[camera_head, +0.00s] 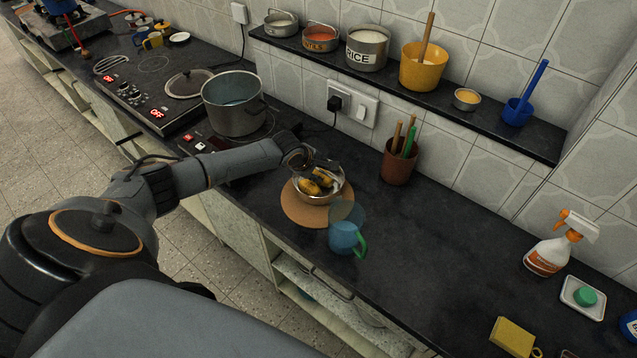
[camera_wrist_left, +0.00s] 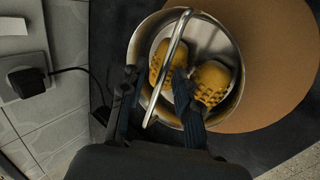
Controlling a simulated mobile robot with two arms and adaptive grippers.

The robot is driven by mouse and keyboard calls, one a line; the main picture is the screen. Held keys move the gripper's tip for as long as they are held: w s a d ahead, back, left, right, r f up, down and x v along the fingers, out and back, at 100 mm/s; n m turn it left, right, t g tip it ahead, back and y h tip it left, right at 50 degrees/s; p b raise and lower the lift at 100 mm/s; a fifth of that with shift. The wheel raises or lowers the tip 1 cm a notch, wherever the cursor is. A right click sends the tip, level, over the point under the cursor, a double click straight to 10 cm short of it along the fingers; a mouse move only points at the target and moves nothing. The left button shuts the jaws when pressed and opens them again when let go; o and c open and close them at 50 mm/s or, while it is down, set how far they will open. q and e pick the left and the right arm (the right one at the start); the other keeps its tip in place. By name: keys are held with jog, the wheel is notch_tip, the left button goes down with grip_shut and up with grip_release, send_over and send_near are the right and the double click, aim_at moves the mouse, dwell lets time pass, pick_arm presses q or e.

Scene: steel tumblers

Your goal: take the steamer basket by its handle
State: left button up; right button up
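The steamer basket (camera_head: 319,200) is a round steel bowl with yellow, corn-like pieces (camera_head: 309,186) in it. It stands on a round cork mat (camera_head: 293,206). Its arched metal handle (camera_wrist_left: 175,42) stands up across the bowl in the left wrist view, where the basket's rim (camera_wrist_left: 236,92) also shows. My left gripper (camera_head: 321,169) is at the basket, over its back part. In the left wrist view its two dark fingers (camera_wrist_left: 157,92) are apart, one on each side of the handle. I cannot tell whether either finger touches it. My right gripper is not in view.
A blue mug (camera_head: 344,238) with a green handle stands close in front of the basket. A large steel pot (camera_head: 235,110) is on the hob behind left. A brown utensil holder (camera_head: 400,166) stands near the wall.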

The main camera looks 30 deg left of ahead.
pick_arm(q)
grip_shut()
jog(key=shift+w+r, duration=0.1)
jog(key=shift+r, duration=0.1)
